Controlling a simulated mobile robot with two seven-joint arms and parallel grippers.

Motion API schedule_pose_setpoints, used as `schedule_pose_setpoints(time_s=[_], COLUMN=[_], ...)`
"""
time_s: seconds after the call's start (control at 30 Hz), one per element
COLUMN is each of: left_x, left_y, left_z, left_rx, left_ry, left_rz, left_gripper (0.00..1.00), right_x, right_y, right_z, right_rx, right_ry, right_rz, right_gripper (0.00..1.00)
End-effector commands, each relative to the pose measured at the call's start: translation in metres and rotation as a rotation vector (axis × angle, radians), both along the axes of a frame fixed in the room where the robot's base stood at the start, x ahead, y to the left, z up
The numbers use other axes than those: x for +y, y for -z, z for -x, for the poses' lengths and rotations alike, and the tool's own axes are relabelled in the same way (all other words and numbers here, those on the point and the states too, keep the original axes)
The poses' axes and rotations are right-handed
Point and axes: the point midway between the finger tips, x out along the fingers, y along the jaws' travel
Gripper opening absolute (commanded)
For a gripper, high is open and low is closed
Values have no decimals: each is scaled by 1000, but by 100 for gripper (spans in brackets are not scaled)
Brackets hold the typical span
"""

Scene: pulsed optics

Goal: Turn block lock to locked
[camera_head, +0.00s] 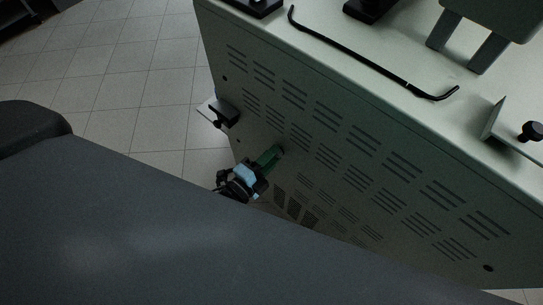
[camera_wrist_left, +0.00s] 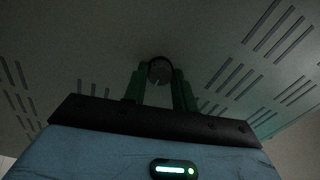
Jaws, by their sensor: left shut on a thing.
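My left gripper (camera_head: 274,154) has green fingers and a light blue body, and it reaches up against the vented side panel of the large pale cabinet. In the left wrist view its two green fingers (camera_wrist_left: 160,78) are shut on a small round dark knob (camera_wrist_left: 160,70), which appears to be the block lock. One finger is on each side of the knob. The knob's face is dim, so I cannot read which way it is turned. In the head view the fingers hide the knob. My right gripper is not in view.
The cabinet's side panel (camera_head: 330,150) has rows of slots. A small bracket with a black block (camera_head: 223,112) sticks out at its left edge. On top lie a bent black rod (camera_head: 370,62) and a plate with a black knob (camera_head: 531,131). Tiled floor (camera_head: 130,70) is clear at left.

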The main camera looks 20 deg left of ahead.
Motion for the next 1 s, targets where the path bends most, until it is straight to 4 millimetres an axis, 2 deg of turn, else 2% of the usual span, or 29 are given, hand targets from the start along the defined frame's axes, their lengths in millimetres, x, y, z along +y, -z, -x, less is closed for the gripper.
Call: schedule_pose_setpoints(time_s=[0.4,0.43,0.57,0.87,1.0], left_x=[0,0,0,1,5], left_y=[0,0,0,0,1], left_z=[0,0,0,1,14], left_rx=[-1,-1,-1,-1,1], left_ry=[0,0,0,0,1], left_rz=[-7,-7,-6,-6,-6], left_gripper=[4,31,48,49,49], right_x=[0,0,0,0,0], right_y=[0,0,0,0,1], right_z=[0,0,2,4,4], right_rx=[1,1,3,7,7], right_ry=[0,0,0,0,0], right_rz=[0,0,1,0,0], right_gripper=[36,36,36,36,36])
